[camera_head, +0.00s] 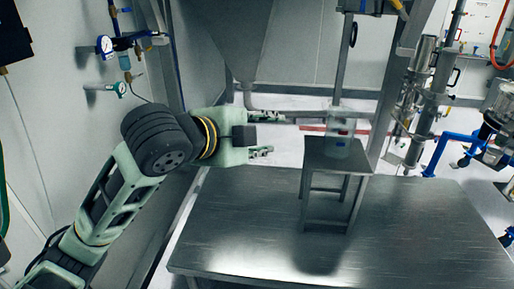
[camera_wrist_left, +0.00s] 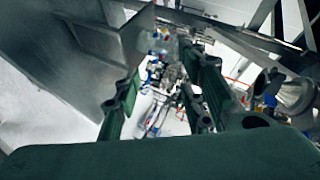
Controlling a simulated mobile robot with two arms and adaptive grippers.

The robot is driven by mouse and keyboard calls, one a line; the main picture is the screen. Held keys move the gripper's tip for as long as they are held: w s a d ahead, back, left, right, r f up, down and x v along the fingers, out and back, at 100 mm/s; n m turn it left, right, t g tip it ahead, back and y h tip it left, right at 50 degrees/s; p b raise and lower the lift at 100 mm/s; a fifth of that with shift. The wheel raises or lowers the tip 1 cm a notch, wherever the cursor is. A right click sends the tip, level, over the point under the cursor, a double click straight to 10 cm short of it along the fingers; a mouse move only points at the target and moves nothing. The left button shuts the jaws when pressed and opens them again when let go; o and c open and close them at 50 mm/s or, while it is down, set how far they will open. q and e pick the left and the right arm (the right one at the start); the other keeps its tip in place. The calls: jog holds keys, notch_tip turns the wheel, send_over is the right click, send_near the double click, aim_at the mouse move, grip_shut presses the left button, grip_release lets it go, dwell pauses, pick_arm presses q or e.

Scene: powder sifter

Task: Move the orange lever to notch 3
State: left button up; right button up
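My left gripper (camera_head: 272,134) reaches in from the left, below the grey hopper, with its fingers spread apart and pointing right. In the left wrist view its two dark green fingers (camera_wrist_left: 162,95) stand apart with nothing between them. A small yellow-orange part (camera_head: 399,8) shows at the top edge of the head view, beside the metal frame. I cannot tell whether it is the orange lever. No notches or notch numbers can be made out. My right gripper is not in view.
A clear container (camera_head: 341,135) stands on a small metal stand (camera_head: 337,158) on the steel table (camera_head: 420,215), right of my left gripper. A diagonal metal post (camera_head: 385,95) rises behind the stand. The table's front is bare.

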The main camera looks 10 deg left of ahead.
pick_arm(q)
jog(key=shift+s+a+f+n, duration=0.15)
jog(key=shift+s+f+n, duration=0.1)
jog(key=shift+f, duration=0.4)
jog(key=shift+s+a+f+n, duration=0.1)
jog(key=shift+f+n, duration=0.15)
jog(key=shift+f, duration=0.35)
jog(key=shift+c, duration=0.2)
